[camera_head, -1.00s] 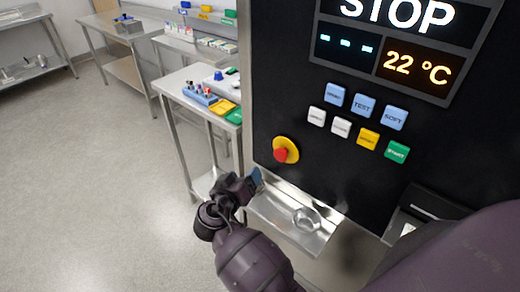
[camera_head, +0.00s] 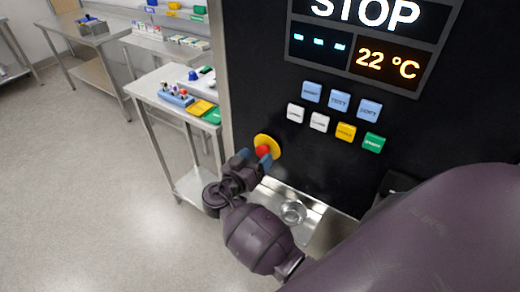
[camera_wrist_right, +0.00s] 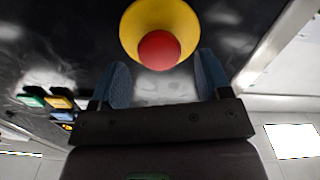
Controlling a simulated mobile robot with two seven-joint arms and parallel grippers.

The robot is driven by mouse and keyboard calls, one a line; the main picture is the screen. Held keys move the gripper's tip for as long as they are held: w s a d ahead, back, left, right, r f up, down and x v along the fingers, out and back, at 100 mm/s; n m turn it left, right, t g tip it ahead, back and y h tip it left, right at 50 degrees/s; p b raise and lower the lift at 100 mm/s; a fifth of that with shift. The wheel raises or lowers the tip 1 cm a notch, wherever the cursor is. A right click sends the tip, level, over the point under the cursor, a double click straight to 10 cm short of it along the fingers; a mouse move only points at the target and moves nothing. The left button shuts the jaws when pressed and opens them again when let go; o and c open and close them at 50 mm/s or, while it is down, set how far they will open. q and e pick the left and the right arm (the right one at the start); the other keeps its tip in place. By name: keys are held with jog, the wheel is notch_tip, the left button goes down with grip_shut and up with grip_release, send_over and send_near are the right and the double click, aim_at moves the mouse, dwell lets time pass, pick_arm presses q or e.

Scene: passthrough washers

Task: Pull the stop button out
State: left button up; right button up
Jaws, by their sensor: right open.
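The stop button is a red knob (camera_head: 263,152) on a round yellow base (camera_head: 271,143), set in the black panel below the display. The right wrist view shows the red knob (camera_wrist_right: 159,50) and the yellow base (camera_wrist_right: 146,18) close up. My right gripper (camera_head: 254,158) is open at the button. In the wrist view its blue fingertips (camera_wrist_right: 163,75) stand to either side of the knob's lower edge, with gaps between. Whether the tips reach past the knob's front is hard to tell. My left gripper is not in view.
Blue, white, yellow and green push buttons (camera_head: 338,115) sit up and right of the stop button. A metal tray (camera_head: 264,191) with a round glass-like dish (camera_head: 293,211) lies below. A steel table (camera_head: 150,88) stands at left.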

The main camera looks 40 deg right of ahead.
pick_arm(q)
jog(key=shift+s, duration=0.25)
pick_arm(e)
jog(key=shift+x, duration=1.3)
